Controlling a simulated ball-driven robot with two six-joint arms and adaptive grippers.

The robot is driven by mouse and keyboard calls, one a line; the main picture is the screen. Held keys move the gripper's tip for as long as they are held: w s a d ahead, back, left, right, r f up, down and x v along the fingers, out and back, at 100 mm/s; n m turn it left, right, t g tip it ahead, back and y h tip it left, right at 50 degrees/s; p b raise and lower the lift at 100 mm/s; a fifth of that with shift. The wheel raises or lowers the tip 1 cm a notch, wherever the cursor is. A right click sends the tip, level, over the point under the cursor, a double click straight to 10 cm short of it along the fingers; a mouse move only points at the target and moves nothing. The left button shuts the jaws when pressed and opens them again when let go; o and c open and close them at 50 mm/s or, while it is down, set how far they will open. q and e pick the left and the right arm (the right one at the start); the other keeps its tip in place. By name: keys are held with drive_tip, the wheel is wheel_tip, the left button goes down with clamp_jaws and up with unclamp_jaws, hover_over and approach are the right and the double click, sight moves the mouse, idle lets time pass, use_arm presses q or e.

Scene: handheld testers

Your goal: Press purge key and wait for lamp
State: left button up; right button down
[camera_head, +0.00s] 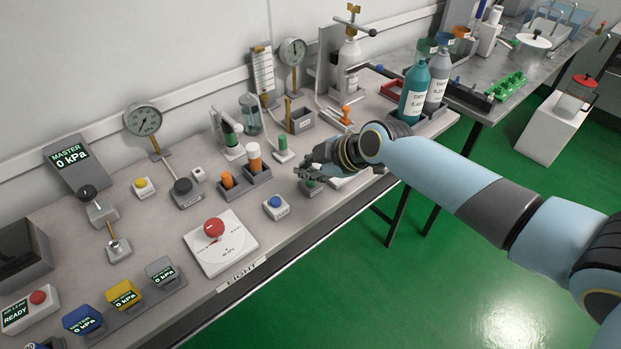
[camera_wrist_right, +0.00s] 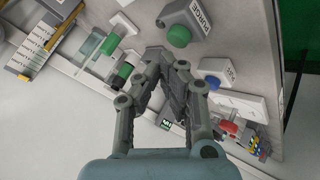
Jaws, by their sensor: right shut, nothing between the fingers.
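The purge key is a grey box with a round green button (camera_wrist_right: 178,36) and a lettered label, just beyond my fingertips in the wrist view. In the head view its grey base (camera_head: 312,188) is mostly hidden under my right gripper (camera_head: 305,172). My right gripper (camera_wrist_right: 163,58) is shut and empty, with its tips close to the key. I cannot tell whether they touch it. A box with a READY screen (camera_head: 16,314) and a red dome (camera_head: 38,297) is at the lower left of the head view; which thing is the lamp is not certain. My left gripper is not in view.
A blue button box (camera_head: 275,206) stands left of the key; it also shows in the wrist view (camera_wrist_right: 214,81). A holder with orange-and-white cylinders (camera_head: 254,160) and a green-topped post (camera_head: 282,146) stand close behind. Bottles (camera_head: 414,92) stand to the right.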

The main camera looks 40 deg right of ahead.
sight(309, 182)
drive_tip(key=shift+f, duration=0.15)
idle(0.3)
drive_tip(key=shift+f+b, duration=0.3)
drive_tip(key=shift+b, duration=0.15)
drive_tip(key=shift+f+b, duration=0.45)
idle(0.5)
drive_tip(key=shift+r, duration=0.15)
drive_tip(key=shift+r+p, duration=0.7)
drive_tip(key=shift+r, duration=0.05)
wheel_tip(309, 182, up, 5)
drive_tip(key=p, duration=0.4)
idle(0.3)
